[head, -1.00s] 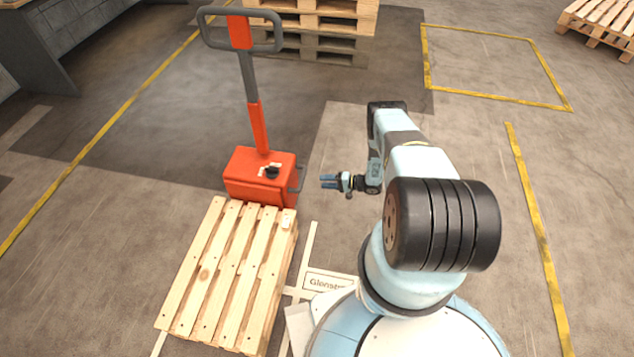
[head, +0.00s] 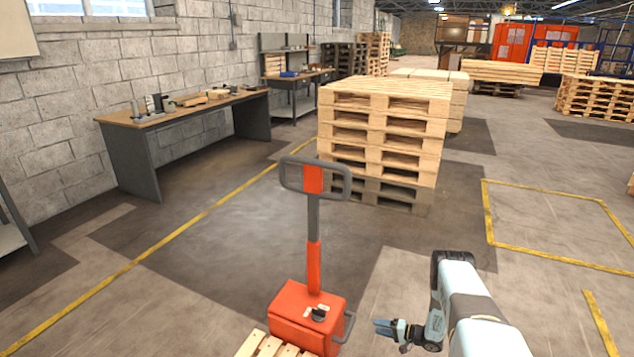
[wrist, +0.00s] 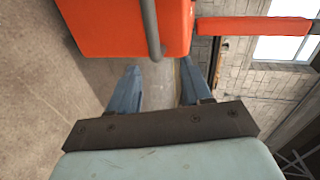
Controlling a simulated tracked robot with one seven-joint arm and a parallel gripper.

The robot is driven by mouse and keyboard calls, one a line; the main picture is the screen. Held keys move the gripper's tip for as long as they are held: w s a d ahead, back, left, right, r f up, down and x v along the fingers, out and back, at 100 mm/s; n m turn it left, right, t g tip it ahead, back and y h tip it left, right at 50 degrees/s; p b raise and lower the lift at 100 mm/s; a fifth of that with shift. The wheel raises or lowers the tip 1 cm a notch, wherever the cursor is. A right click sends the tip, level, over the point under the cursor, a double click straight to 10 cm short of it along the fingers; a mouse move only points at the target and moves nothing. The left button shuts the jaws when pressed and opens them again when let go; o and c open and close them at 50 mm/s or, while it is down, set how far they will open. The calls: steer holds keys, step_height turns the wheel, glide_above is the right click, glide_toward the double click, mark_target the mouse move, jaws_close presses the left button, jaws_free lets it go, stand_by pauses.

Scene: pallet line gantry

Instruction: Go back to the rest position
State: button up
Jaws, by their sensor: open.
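My gripper (head: 384,328) is out at the end of my arm in the lower right of the head view, just right of the orange pallet jack's body (head: 308,312). In the wrist view my gripper (wrist: 160,84) has its two blue fingers spread apart with nothing between them. The orange body and a grey bar (wrist: 150,28) of the jack fill the top of that view, beyond the fingers. I cannot tell the exact gap between the fingers and the jack.
A wooden pallet (head: 262,346) shows at the bottom edge, by the jack. A pallet stack (head: 385,135) stands behind the jack. A workbench (head: 190,113) lines the left wall. The floor inside the yellow outline (head: 560,228) at right is clear.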

steer(key=w+d+r+n+t+h, duration=0.1)
steer(key=w+d+r+h, duration=0.1)
steer(key=w+r, duration=0.65)
steer(key=w+d+r+t+h, duration=0.1)
steer(key=w+d+r+h, duration=0.3)
steer(key=r, duration=0.8)
steer(key=w+d+r+n+t+h, duration=0.1)
steer(key=w+r, duration=0.7)
steer(key=r, duration=0.2)
step_height(320, 180, up, 31)
steer(key=s+d+h, duration=0.1)
steer(key=s+h, duration=0.2)
steer(key=h, duration=0.3)
steer(key=s+a+r+g+h, duration=0.1)
steer(key=s+a+r, duration=0.1)
steer(key=s+r, duration=0.95)
steer(key=s+a+r+g+h, duration=0.1)
steer(key=s+a+r+h, duration=0.15)
steer(key=s+r, duration=0.85)
steer(key=s+a+n+g+y, duration=0.1)
steer(key=s+a, duration=0.2)
steer(key=s, duration=0.8)
steer(key=s+a+n+g+y, duration=0.1)
steer(key=s+a, duration=0.2)
steer(key=s, duration=0.9)
steer(key=s+a+f+n+y, duration=0.1)
steer(key=s+a, duration=0.2)
steer(key=s, duration=0.8)
steer(key=shift+s+g, duration=0.2)
steer(key=shift+g, duration=0.2)
